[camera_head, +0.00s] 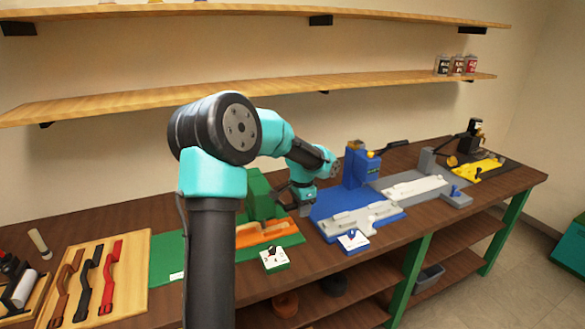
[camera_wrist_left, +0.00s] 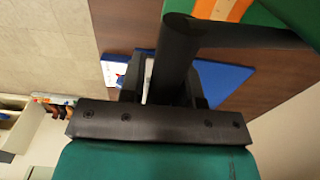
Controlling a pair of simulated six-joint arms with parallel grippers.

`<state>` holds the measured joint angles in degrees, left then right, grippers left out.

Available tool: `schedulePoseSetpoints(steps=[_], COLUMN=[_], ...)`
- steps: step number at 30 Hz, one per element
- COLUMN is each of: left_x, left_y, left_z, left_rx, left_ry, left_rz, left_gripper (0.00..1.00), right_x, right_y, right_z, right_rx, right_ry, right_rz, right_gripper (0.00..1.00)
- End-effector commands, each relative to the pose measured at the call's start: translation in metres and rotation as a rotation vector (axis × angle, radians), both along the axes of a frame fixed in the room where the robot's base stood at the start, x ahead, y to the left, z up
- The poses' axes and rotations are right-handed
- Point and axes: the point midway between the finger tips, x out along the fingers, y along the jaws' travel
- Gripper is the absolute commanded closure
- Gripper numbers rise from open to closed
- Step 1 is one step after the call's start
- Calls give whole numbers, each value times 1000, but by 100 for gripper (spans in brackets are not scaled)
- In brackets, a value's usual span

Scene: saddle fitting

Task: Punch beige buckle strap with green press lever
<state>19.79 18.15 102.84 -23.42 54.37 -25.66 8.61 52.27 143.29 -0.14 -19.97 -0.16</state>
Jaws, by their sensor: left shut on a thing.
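The green press (camera_head: 262,197) stands on its green base left of the bench's middle. An orange-tan strap (camera_head: 262,231) lies on that base; I take it as the beige buckle strap. Part of it also shows at the top of the left wrist view (camera_wrist_left: 238,10). My left gripper (camera_head: 304,208) is at the press's right side. In the left wrist view it is shut on a dark round bar (camera_wrist_left: 176,58), which I take as the press lever. The lever's far end and the strap's buckle are not clear. My right gripper is not in view.
A blue press (camera_head: 357,168) with a blue base stands just right of my gripper. A grey fixture (camera_head: 410,187) and a yellow one (camera_head: 478,168) stand farther right. A wooden board (camera_head: 131,280) with brown, black and red straps lies left. A small control box (camera_head: 274,259) sits in front.

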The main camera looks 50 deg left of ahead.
Motion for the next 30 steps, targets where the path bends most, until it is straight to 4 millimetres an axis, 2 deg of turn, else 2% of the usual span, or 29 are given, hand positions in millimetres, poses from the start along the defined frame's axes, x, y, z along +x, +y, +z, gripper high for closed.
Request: schedulePoseSetpoints(steps=[9, 21, 30], left_x=[0, 2, 3], left_y=[-1, 3, 3], left_z=[2, 21, 22], left_rx=[-3, -3, -3], left_ry=[2, -1, -1], left_rz=[0, 0, 0], left_gripper=[83, 85, 86], right_x=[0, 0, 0], right_y=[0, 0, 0], right_z=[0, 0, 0], right_rx=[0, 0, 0], right_ry=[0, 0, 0], right_rz=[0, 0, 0], right_gripper=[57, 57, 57])
